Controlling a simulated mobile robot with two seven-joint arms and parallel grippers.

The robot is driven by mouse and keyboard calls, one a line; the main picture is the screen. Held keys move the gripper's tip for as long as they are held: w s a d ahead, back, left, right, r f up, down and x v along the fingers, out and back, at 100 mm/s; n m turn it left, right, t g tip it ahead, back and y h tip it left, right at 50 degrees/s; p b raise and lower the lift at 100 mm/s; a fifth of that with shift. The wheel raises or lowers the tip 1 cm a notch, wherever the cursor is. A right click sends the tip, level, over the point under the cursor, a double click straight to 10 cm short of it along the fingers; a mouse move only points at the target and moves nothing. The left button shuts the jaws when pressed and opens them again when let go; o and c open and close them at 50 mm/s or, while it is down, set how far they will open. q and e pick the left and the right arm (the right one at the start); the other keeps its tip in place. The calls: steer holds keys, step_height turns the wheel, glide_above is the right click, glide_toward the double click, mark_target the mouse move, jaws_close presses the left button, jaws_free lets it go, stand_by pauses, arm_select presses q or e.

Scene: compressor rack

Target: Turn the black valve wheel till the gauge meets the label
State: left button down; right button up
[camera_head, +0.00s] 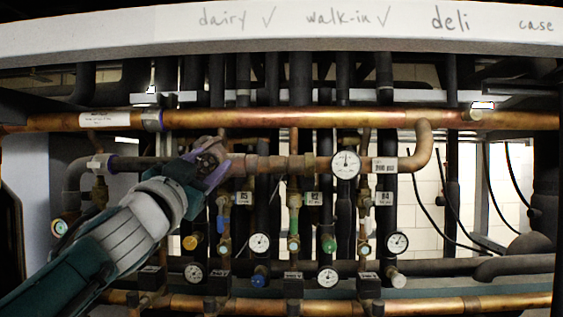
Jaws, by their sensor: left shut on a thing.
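My left gripper (213,165) reaches in from the lower left. Its purple-edged fingers are shut around a dark valve wheel (207,161) on the copper pipe, and the fingers hide much of the wheel. A round white gauge (345,164) sits on the same pipe to the right, with its needle near upright. A white label (384,165) with small dark print is fixed just right of this gauge; its figures are too small to read surely. My right gripper is not in view.
A long copper pipe (290,119) runs across above the valve. Below hang several smaller gauges, such as one at lower centre (327,278), and coloured caps, including a green one (328,243). Black vertical pipes stand close behind. A white beam (300,35) with handwriting spans the top.

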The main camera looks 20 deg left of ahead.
arm_select(q)
steer(key=shift+c, duration=1.5)
jaws_free()
steer(key=b+v, duration=0.2)
steer(key=v, duration=0.8)
